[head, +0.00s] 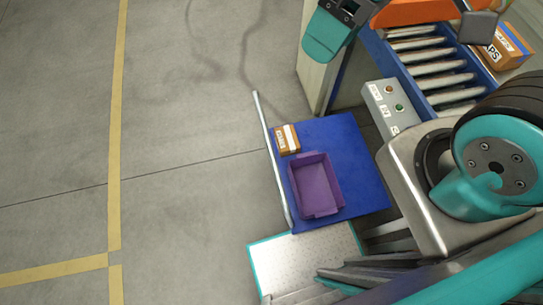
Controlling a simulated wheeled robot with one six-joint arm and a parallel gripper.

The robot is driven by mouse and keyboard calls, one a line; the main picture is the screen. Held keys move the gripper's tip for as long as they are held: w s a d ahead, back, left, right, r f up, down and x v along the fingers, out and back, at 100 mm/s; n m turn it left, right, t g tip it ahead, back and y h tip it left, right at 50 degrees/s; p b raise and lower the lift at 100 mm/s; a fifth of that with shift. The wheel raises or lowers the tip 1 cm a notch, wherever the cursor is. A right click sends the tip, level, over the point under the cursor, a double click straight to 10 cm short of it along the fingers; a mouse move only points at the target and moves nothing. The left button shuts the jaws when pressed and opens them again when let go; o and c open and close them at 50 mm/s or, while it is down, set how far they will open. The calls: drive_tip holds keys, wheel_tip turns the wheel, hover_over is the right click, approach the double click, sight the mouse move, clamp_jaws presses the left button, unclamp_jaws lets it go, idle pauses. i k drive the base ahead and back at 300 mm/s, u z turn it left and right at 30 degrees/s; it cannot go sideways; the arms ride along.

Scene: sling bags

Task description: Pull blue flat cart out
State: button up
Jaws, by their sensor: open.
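The blue flat cart (363,163) stands on the floor at the middle right in the head view. A pale metal handle bar (268,150) runs along its left edge. A purple bin (315,184) and a small brown box (286,139) with a white label lie on its deck. My arm's teal and dark joint (495,165) shows at the right, apart from the handle. I cannot make out my gripper's fingers in this view, and nothing is seen touching the handle.
A grey button box (392,106) and a pale post (322,82) stand close to the cart. Open grey floor (190,125) with yellow lines lies to the left.

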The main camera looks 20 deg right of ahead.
sight(363, 191)
drive_tip(key=k, duration=0.65)
drive_tip(key=z, duration=2.4)
drive_tip(key=k, duration=0.7)
drive_tip(key=u, duration=1.75)
drive_tip(key=i, duration=1)
